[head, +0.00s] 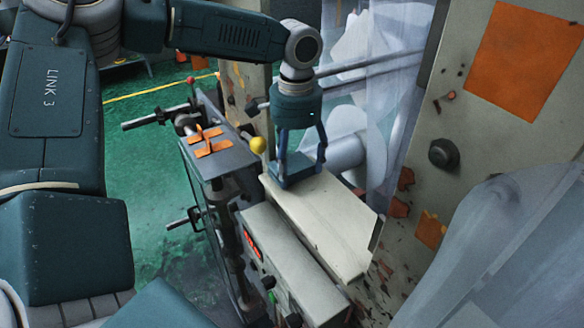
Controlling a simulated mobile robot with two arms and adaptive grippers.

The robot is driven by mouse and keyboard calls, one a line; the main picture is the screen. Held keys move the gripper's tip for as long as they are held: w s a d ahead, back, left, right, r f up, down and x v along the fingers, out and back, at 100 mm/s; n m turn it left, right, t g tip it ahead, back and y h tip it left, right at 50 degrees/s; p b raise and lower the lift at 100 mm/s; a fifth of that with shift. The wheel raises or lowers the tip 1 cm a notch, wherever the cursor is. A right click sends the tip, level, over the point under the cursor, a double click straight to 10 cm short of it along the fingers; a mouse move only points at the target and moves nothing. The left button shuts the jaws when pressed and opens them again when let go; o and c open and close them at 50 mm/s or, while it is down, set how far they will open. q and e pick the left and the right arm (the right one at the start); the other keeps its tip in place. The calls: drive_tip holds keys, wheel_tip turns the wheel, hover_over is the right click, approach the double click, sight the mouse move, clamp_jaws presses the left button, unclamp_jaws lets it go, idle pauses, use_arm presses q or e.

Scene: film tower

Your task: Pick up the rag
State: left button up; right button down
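My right gripper is not in view.
A grey plate with orange strips (208,142) and a yellow ball knob (258,145) stand just left of the gripper. A rusty upright with orange patches (520,60) and translucent film (385,100) close off the right. Green floor (150,200) lies at left.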

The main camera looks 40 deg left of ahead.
sight(298, 169)
use_arm(q)
drive_tip(key=shift+r, duration=0.1)
drive_tip(key=shift+c, duration=0.3)
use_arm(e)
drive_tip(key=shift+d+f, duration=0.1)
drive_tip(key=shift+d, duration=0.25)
use_arm(q)
drive_tip(key=shift+r+b, duration=0.35)
drive_tip(key=shift+b, duration=0.15)
drive_tip(key=shift+s+d+r+b, duration=0.1)
drive_tip(key=shift+d+r+b, duration=0.2)
drive_tip(key=shift+r+b, duration=0.3)
drive_tip(key=shift+s+d+r+b, duration=0.1)
drive_tip(key=shift+d+r+b, duration=0.15)
drive_tip(key=shift+r+b, duration=0.25)
drive_tip(key=s+d+b, duration=0.1)
drive_tip(key=s+d, duration=0.1)
drive_tip(key=d, duration=0.3)
drive_tip(key=s+d+b, duration=0.2)
drive_tip(key=d, duration=0.3)
drive_tip(key=s+d+b, duration=0.2)
drive_tip(key=d, duration=0.2)
drive_tip(key=shift+d+r, duration=0.15)
drive_tip(key=shift+d, duration=0.25)
drive_tip(key=shift+s+d, duration=0.2)
drive_tip(key=shift+d, duration=0.15)
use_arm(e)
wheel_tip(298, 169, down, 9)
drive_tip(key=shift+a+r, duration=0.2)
